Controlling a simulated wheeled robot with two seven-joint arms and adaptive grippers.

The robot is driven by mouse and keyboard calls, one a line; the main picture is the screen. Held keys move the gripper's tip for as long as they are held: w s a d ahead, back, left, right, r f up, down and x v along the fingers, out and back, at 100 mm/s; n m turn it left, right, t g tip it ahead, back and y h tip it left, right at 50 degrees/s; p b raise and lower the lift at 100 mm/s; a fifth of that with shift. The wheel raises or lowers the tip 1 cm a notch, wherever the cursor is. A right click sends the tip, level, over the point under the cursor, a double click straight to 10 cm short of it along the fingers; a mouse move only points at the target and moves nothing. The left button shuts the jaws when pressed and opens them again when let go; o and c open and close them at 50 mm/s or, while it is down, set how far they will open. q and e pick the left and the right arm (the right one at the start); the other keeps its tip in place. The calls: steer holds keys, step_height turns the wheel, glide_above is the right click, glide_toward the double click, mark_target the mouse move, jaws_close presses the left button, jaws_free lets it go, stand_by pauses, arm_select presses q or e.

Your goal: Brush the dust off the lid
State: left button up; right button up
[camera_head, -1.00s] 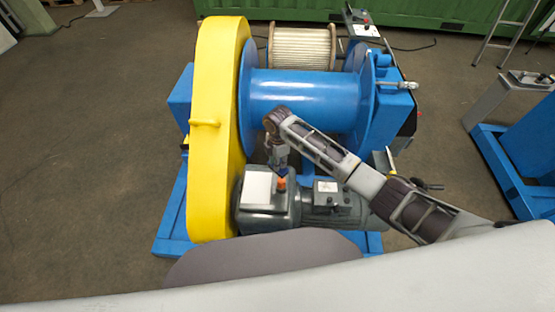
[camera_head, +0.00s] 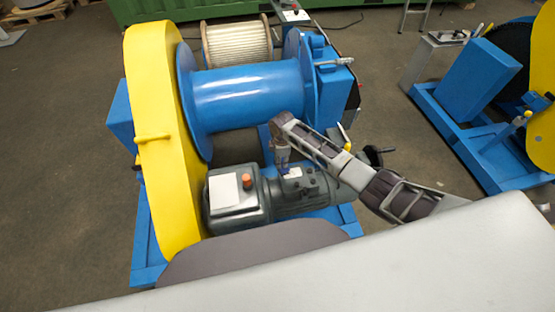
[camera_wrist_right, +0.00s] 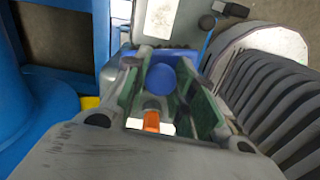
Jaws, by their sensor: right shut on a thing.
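My right gripper (camera_head: 283,163) reaches in from the right and points down at the small box (camera_head: 312,182) on top of the grey motor, which has a pale label. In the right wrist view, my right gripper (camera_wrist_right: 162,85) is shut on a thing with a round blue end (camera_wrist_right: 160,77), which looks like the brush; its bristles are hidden. The box lid with its white label (camera_wrist_right: 160,18) shows just beyond the fingertips. Whether the brush touches the lid, and any dust, cannot be made out. My left gripper is not in view.
The yellow chain guard (camera_head: 160,130) and blue drum (camera_head: 245,95) stand behind. Another blue frame (camera_head: 470,150) is at right. Bare floor (camera_head: 60,140) lies left.

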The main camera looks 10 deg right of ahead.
steer(key=shift+d+f, duration=0.15)
steer(key=shift+d, duration=0.25)
steer(key=shift+w+d+m, duration=0.1)
steer(key=shift+w+m, duration=0.2)
steer(key=shift+m, duration=0.3)
steer(key=shift+w+m, duration=0.1)
steer(key=shift+m, duration=0.2)
steer(key=shift+m, duration=0.4)
steer(key=shift+f, duration=0.15)
